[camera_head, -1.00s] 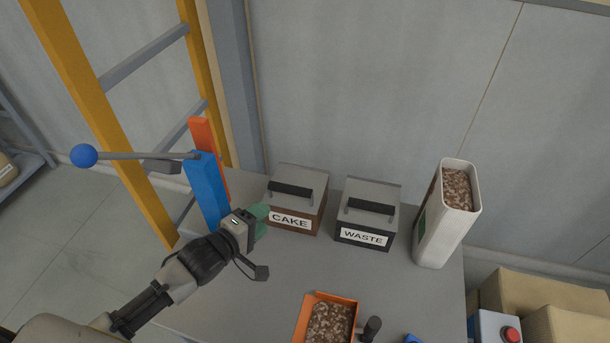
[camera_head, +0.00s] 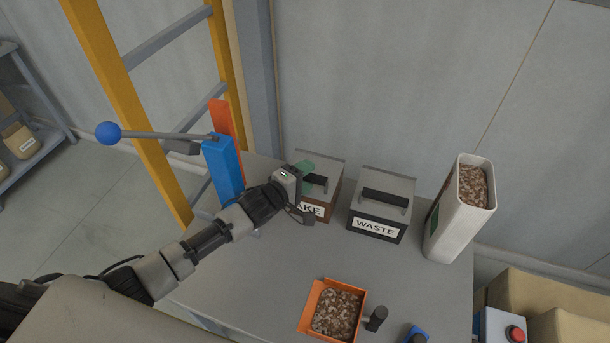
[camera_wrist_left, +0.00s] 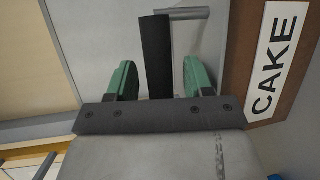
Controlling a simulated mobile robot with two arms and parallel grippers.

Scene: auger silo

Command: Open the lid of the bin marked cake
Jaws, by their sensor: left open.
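The bin marked cake (camera_head: 322,212) is brown with a grey lid (camera_head: 325,164) that is shut. Its label (camera_wrist_left: 273,60) shows at the right of the left wrist view. The lid's black bar handle (camera_wrist_left: 156,55) stands between the two green fingers of my left gripper (camera_wrist_left: 158,82). The fingers are open, with a gap on each side of the handle. In the head view my left gripper (camera_head: 306,180) is over the lid and hides part of the handle and label. My right gripper is not in view.
The waste bin (camera_head: 380,207) stands just right of the cake bin. A tall white container (camera_head: 452,225) of brown pieces is further right. An orange scoop (camera_head: 362,300) lies in front. A blue post with a ball-ended lever (camera_head: 165,135) is to the left.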

